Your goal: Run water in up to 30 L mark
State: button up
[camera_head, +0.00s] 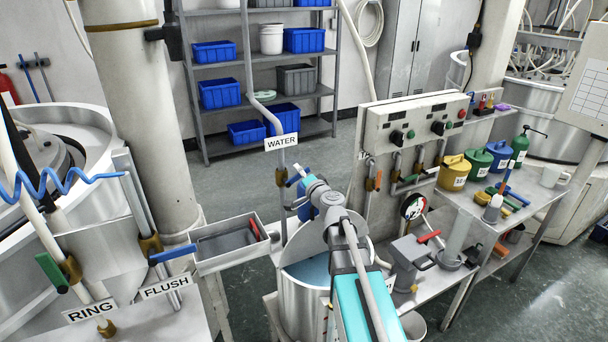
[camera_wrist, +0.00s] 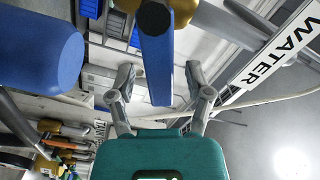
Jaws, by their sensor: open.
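The WATER sign (camera_head: 281,142) hangs on a grey pipe above a round steel tank (camera_head: 300,305). Bluish water (camera_head: 312,270) shows inside the tank; my arm and a grey lid hide part of it, and I can make out no 30 L mark. My gripper (camera_head: 298,175) is beside the pipe, below the sign. In the wrist view, my gripper (camera_wrist: 160,82) is open, with a blue valve lever (camera_wrist: 157,65) between its fingers; I cannot tell whether they touch it. The lever hangs from a brass valve body (camera_wrist: 183,10). The WATER sign (camera_wrist: 266,68) also shows there.
A control panel (camera_head: 415,125) and a bench with yellow (camera_head: 454,174) and green (camera_head: 478,163) cans stand right. Shelves with blue bins stand behind, across open floor.

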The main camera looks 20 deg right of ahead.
jog(key=shift+s, duration=0.1)
jog(key=s+d, duration=0.1)
jog(key=s, duration=0.6)
jog(key=shift+d, duration=0.15)
jog(key=shift+s, duration=0.1)
dwell(7.0)
